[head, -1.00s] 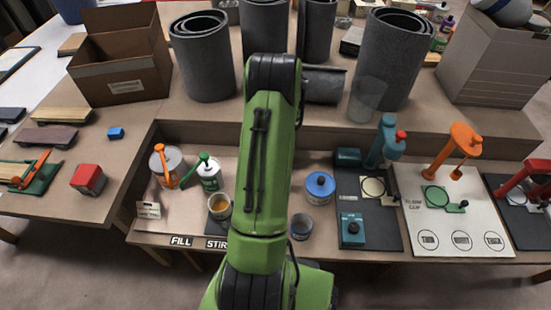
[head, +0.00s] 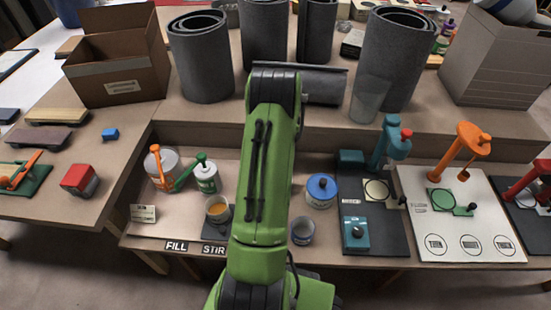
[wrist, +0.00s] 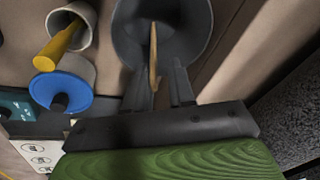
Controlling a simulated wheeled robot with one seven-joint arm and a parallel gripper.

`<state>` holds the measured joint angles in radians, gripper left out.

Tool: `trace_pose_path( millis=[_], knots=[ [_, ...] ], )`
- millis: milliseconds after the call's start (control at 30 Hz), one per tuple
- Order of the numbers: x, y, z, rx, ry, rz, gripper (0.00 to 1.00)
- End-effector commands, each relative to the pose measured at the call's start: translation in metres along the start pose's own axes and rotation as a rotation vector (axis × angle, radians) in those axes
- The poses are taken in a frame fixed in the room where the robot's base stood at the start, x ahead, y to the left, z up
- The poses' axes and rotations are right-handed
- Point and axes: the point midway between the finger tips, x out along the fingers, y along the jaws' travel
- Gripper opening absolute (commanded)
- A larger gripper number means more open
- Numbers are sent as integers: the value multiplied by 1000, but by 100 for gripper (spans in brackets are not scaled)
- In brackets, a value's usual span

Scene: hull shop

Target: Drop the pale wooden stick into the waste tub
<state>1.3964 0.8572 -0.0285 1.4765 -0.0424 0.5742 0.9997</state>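The pale wooden stick (wrist: 153,55) shows in the wrist view between the fingers of my gripper (wrist: 158,78), across the mouth of a dark grey round tub (wrist: 195,25). The fingers stand apart, with a clear gap between the stick and the right finger. I cannot tell whether the stick touches the left finger or the tub. The tub takes up the top middle of the wrist view. In the head view my green arm hides the gripper, the stick and the tub.
A blue-lidded tin (head: 321,190) and a small grey cup (head: 302,229) stand right of my arm. A cup of amber liquid (head: 218,209) and two pump containers stand left. Grey rolls (head: 200,60) and a clear beaker (head: 369,100) stand on the raised shelf behind.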

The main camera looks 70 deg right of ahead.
Motion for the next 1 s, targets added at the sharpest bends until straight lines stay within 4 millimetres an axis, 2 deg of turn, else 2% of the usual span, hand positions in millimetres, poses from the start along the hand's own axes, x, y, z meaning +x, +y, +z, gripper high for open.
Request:
trace_pose_path(
  millis=[33, 100, 333, 433, 567, 800, 1000],
  knots=[
    [0, 0, 0, 0, 0, 0, 32],
    [0, 0, 0, 0, 0, 0, 39],
    [0, 0, 0, 0, 0, 0, 39],
    [-9, -1, 0, 0, 1, -1, 39],
    [-40, -2, -1, 0, 2, -4, 39],
    [-110, -2, -1, 0, 3, -4, 39],
    [-149, -1, 0, 0, 1, -1, 39]
  ],
)
